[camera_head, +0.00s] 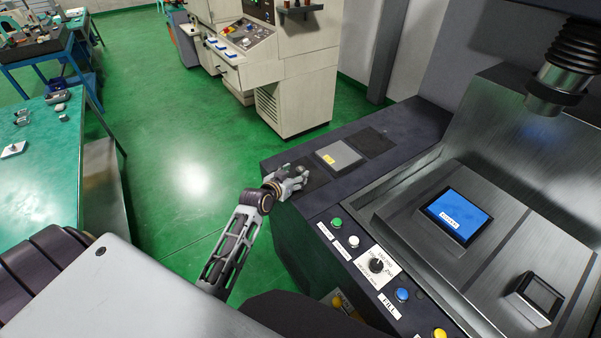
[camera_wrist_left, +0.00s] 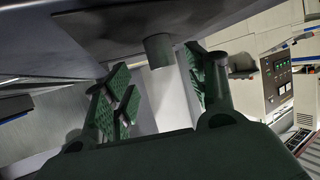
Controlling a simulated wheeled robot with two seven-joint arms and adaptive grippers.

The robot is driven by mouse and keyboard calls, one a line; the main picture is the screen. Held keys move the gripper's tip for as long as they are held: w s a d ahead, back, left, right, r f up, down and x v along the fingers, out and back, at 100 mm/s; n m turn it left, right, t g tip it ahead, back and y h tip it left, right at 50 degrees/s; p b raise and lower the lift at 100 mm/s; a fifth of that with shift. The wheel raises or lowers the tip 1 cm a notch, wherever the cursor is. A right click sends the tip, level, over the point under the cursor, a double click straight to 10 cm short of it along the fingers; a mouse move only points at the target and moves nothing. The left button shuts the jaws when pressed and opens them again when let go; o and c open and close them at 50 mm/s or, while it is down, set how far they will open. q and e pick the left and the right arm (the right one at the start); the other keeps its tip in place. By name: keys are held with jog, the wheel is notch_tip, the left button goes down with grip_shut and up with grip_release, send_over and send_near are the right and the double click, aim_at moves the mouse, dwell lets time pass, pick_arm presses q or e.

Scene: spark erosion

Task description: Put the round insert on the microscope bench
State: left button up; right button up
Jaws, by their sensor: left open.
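The round insert looks like a short grey cylinder (camera_wrist_left: 158,50). In the left wrist view it lies between the two fingers, with gaps on both sides. In the head view a small grey piece by my fingers (camera_head: 303,169) looks like it, partly hidden by the gripper. My left gripper (camera_head: 289,184) is open at the left end of the machine's dark ledge. Its green-padded fingers (camera_wrist_left: 160,88) show in the wrist view. I cannot tell which surface is the microscope bench; a green-topped bench (camera_head: 40,190) stands at the left. My right gripper is out of view.
A grey plate with a yellow label (camera_head: 338,157) and a dark pad (camera_head: 375,142) lie on the ledge. Buttons and a knob (camera_head: 376,265) line the machine's front. A block with a blue label (camera_head: 457,216) sits in the tank. Green floor (camera_head: 190,130) is clear between bench and machine.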

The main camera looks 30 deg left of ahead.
aim_at(300, 170)
pick_arm(q)
jog(key=shift+w, duration=0.3)
jog(key=shift+p+x, duration=0.55)
jog(key=shift+x, duration=2)
jog(key=shift+a, duration=0.15)
jog(key=shift+c, duration=0.5)
jog(key=shift+r, duration=0.15)
grip_shut()
